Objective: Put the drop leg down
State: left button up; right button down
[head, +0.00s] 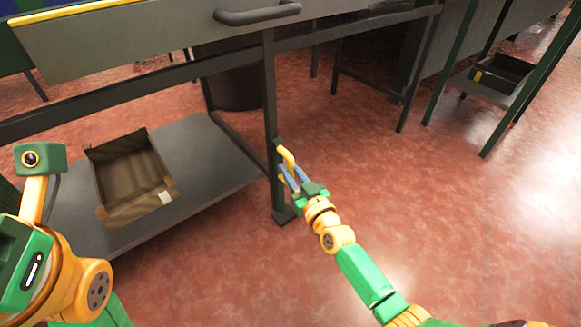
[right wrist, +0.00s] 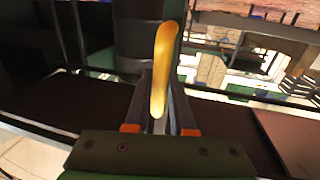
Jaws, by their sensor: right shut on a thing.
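The drop leg (head: 270,105) is a dark upright post under the front corner of the grey table or bin, with a small dark foot (head: 284,217) at its lower end. I cannot tell whether the foot touches the floor. A yellow handle (head: 285,154) sticks out at the leg's lower part. My right gripper (head: 290,178) is shut on the yellow handle, beside the leg. In the right wrist view the handle (right wrist: 163,70) rises from between the fingertips, in front of a dark post. My left arm shows at the left edge of the head view, but its fingers do not show.
A brown open box (head: 103,185) sits on a grey low shelf (head: 200,150) left of the leg. A dark handle bar (head: 257,14) is on the table's front above. Red floor (head: 450,190) lies clear to the right. A rack with a dark tray (head: 497,82) stands at the back right.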

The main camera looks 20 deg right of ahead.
jog(key=shift+f, duration=0.55)
jog(key=shift+r, duration=0.1)
jog(key=c, duration=0.8)
grip_release()
jog(key=shift+o, duration=0.2)
